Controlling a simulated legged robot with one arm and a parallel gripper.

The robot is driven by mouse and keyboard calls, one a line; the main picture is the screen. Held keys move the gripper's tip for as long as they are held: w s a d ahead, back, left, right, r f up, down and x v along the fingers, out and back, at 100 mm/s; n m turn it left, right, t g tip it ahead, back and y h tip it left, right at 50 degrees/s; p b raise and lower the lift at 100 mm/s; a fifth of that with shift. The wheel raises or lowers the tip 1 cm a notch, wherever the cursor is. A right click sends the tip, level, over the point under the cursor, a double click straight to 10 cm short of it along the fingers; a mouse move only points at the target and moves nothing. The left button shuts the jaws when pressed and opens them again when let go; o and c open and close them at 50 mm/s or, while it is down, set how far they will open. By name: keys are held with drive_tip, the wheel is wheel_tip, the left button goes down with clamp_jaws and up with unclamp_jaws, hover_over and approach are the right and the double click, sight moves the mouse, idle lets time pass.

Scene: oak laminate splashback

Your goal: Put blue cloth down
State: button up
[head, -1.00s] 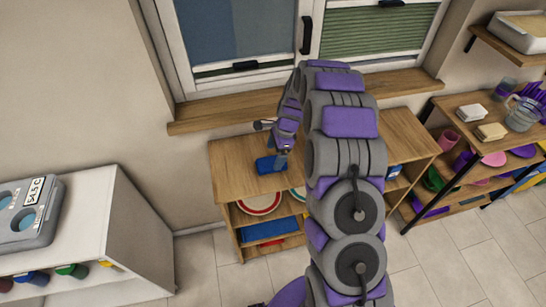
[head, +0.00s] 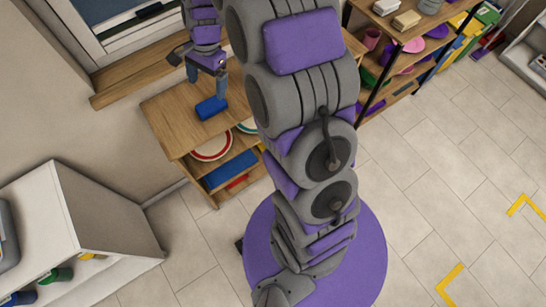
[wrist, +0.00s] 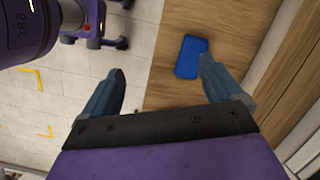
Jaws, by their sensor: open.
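The blue cloth (head: 211,107) lies as a small folded block on the wooden top of a low shelf unit (head: 165,105), near its front edge. It also shows in the wrist view (wrist: 191,57), flat on the wood (wrist: 165,90) beyond the right fingertip. My gripper (head: 207,72) is above the cloth, pointing down at the shelf top. In the wrist view my gripper (wrist: 160,82) has its two blue-grey fingers spread wide with nothing between them. The cloth appears apart from the fingers.
Plates (head: 212,147) and a blue item (head: 230,171) sit on the shelves below. A window sill (head: 130,80) runs behind. A white cabinet (head: 90,220) stands at left. Another shelf unit with cups and dishes (head: 405,45) is at right.

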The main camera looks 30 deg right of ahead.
drive_tip(key=s+r+n+h, duration=0.1)
drive_tip(key=s+r+n, duration=0.2)
drive_tip(key=s, duration=0.8)
drive_tip(key=s+r+n, duration=0.2)
drive_tip(key=s+n, duration=0.3)
drive_tip(key=s, duration=0.6)
drive_tip(key=s+r+n+g+h, duration=0.1)
drive_tip(key=s+r+n, duration=0.2)
drive_tip(key=s, duration=0.8)
drive_tip(key=shift+s+a+r+n+h, duration=0.25)
drive_tip(key=shift+s+r+n+h, duration=0.1)
drive_tip(key=shift+n, duration=0.75)
drive_tip(key=shift+w+a, duration=0.1)
drive_tip(key=shift+a, duration=0.05)
drive_tip(key=shift+o, duration=0.5)
